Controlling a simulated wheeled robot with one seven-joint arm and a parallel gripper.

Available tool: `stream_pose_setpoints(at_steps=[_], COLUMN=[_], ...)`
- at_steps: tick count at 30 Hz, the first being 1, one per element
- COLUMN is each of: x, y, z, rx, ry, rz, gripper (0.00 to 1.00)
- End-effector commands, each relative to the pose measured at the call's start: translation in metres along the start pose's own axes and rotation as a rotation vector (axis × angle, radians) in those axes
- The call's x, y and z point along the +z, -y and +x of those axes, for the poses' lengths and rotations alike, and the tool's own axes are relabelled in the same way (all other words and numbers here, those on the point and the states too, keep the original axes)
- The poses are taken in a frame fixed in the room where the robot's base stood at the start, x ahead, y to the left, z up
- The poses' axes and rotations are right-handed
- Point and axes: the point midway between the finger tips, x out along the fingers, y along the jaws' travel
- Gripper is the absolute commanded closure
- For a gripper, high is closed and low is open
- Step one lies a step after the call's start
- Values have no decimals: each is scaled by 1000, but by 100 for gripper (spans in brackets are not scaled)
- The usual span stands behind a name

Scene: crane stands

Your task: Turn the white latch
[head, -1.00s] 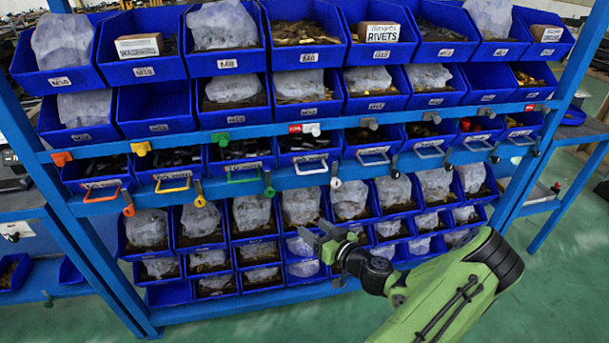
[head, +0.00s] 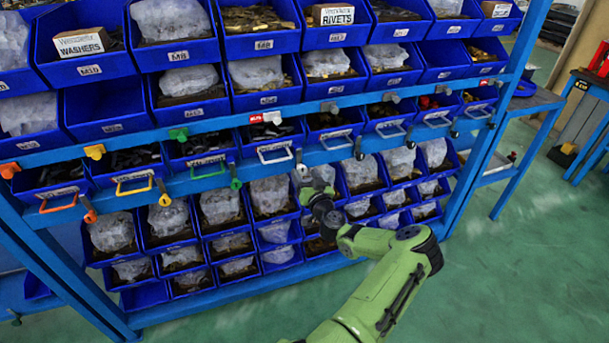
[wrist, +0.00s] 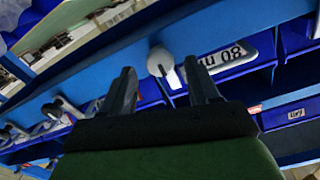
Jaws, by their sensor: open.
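The white latch (head: 301,171) hangs from the lower blue rail of the bin rack, beside a white-handled drawer. In the wrist view the white latch (wrist: 160,62) shows a round head and a short arm, in the gap between my fingers and a little beyond them. My gripper (head: 311,190) is close to the latch in the head view, partly covering it. In the wrist view my gripper (wrist: 164,72) is open and empty, one finger to each side of the latch. I cannot tell whether a finger touches it.
A green latch (head: 235,178) and an orange latch (head: 90,212) hang left along the same rail (head: 200,183). The white drawer handle (head: 275,154) is close by. Bins with bagged parts fill the rack above and below. Green floor (head: 500,260) is open at right.

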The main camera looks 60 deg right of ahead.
Motion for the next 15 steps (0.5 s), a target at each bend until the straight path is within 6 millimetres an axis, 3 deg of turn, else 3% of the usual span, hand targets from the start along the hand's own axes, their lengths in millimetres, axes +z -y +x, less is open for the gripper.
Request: stream_pose_setpoints(at_steps=[3,11,15], x=[0,0,0], y=[0,0,0], z=[10,12,11], rx=[0,-1,-1], ry=[0,1,1], rz=[1,1,1], gripper=[40,41,63])
